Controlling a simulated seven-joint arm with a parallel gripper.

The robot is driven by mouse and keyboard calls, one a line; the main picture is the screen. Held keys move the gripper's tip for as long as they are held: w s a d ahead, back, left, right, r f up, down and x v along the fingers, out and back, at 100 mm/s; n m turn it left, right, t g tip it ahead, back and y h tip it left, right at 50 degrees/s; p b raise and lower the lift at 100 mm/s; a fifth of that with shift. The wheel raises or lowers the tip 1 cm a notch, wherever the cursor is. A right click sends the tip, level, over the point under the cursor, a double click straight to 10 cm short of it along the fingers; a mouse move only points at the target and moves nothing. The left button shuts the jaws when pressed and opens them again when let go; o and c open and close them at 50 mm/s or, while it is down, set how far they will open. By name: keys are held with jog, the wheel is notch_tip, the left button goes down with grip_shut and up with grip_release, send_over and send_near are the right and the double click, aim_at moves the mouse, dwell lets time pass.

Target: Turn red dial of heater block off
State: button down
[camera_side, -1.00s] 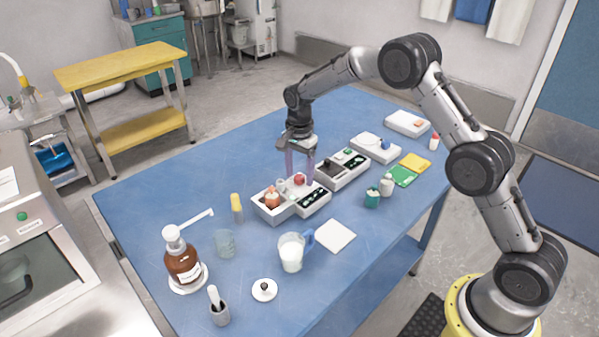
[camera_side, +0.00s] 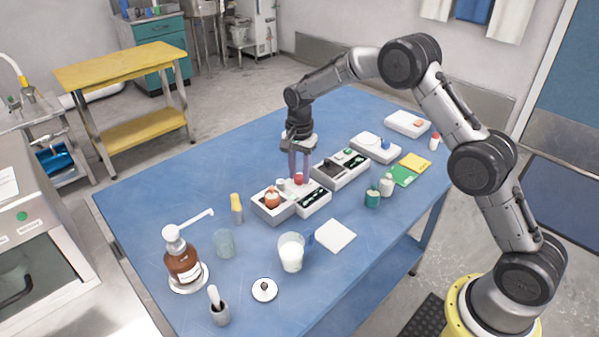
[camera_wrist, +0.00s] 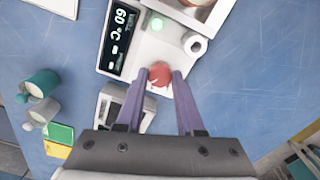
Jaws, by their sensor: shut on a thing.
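The heater block is a white unit with a black display panel (camera_wrist: 121,40) that reads 60 °C in the wrist view. The red dial (camera_wrist: 159,75) sits at the block's end nearest my gripper. In the side view the heater block (camera_side: 316,207) stands mid-table, with the red dial (camera_side: 299,179) at my fingertips. My gripper (camera_wrist: 160,80) points down and its two purple fingers are shut on the red dial, one on each side. The dial's exact turn angle cannot be read.
A white box with an orange-brown object (camera_side: 272,198) adjoins the heater block on the left. Another control unit (camera_side: 343,169) stands just behind on the right.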

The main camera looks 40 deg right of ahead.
aim_at(299, 177)
jog(key=n, duration=1.3)
jog(key=shift+n, duration=0.3)
jog(key=n, duration=0.6)
jog(key=shift+r, duration=0.1)
jog(key=n, duration=0.5)
jog(key=shift+n, duration=0.4)
jog(key=c, duration=0.5)
grip_release()
notch_tip(299, 177, up, 14)
jog(key=shift+f, duration=0.15)
